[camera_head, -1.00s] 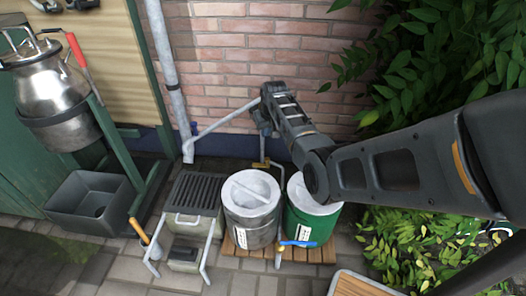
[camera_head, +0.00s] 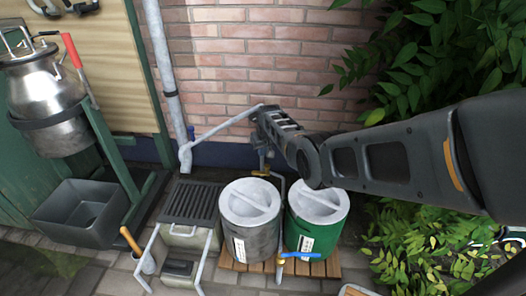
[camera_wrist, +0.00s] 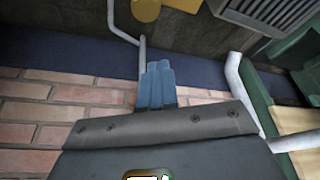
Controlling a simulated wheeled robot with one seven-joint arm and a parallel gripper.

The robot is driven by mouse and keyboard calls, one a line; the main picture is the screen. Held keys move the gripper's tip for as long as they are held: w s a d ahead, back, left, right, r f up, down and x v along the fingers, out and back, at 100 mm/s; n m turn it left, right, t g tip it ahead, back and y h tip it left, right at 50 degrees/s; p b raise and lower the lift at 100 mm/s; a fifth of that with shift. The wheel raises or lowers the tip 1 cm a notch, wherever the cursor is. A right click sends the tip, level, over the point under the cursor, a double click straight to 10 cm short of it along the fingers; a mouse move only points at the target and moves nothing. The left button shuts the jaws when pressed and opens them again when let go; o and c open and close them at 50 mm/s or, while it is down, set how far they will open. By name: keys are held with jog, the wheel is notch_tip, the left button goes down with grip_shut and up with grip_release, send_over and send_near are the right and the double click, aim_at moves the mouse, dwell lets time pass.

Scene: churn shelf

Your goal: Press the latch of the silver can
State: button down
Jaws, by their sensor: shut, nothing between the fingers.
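My gripper (camera_head: 264,160) points down in front of the brick wall, near the grey pipe; its blue fingers (camera_wrist: 156,82) are together and empty in the wrist view. A shiny silver can (camera_head: 45,95) hangs tilted in a dark band on a green frame at the far left, well away from my gripper. Metal handles show on its top; I cannot make out which part is the latch. A grey can (camera_head: 251,238) with a pale lid stands below my gripper, beside a green can (camera_head: 301,233) with a similar lid.
A dark basin (camera_head: 80,212) sits under the tilted can. A slatted grate (camera_head: 192,202) stands left of the grey can. A drainpipe (camera_head: 170,75) runs down the brick wall (camera_head: 240,60). A red lever (camera_head: 72,51) rises beside the tilted can. Foliage (camera_head: 440,80) fills the right.

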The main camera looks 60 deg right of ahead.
jog(key=shift+s+a+f+p, duration=0.2)
jog(key=shift+s+a+p, duration=0.15)
jog(key=shift+s+a, duration=0.35)
jog(key=shift+s+a+f+p, duration=0.2)
jog(key=shift+s+a+p, duration=0.25)
jog(key=shift+s, duration=0.3)
